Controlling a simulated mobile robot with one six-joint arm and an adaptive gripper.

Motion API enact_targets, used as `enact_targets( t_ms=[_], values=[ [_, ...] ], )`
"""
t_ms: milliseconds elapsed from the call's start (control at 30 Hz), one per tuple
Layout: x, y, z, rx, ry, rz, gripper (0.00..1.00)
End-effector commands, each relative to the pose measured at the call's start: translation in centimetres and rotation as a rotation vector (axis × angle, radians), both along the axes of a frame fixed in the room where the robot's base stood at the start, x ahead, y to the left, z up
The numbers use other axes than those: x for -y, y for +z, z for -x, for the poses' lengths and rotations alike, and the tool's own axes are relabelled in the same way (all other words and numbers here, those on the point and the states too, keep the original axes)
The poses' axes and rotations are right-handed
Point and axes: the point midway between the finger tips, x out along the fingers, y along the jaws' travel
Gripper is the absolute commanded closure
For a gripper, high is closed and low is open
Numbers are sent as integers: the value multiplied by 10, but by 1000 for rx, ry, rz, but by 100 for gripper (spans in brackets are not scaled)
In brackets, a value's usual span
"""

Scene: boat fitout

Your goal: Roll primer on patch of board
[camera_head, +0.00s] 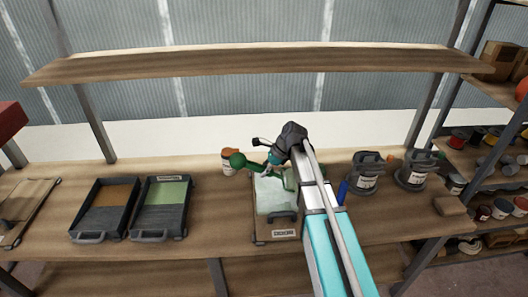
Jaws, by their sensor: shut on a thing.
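My gripper (272,162) is small in the head view, above the workbench's middle. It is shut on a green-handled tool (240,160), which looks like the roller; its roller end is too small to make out. Below it lies a wooden-edged board or tray (261,228) with a pale whitish area (278,197) and a label at its front edge. My arm covers its right side. I cannot tell whether the tool touches the pale area. A dark tray with green contents (165,192) and one with brown contents (108,197) stand to the left.
A white and orange can (229,161) stands behind the gripper's left. Grey cans (366,172) and a blue item (342,191) stand right of my arm. A wooden shelf (250,64) spans above. A wooden board (22,207) lies at far left. The bench (220,210) is bare between trays and board.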

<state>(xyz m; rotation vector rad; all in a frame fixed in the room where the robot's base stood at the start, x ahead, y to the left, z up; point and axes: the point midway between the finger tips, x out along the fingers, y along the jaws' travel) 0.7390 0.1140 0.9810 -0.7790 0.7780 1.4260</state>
Motion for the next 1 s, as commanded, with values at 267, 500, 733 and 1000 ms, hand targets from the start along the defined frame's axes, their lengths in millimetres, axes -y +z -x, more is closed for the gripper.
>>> enact_targets(
  t_ms=[267, 500, 733, 1000],
  values=[
    [2, 1, -8, 0, -2, -1, 100],
    [1, 8, -56, 0, 0, -3, 100],
    [1, 11, -90, 0, 4, -5, 100],
    [2, 11, -90, 0, 4, -5, 100]
  ],
)
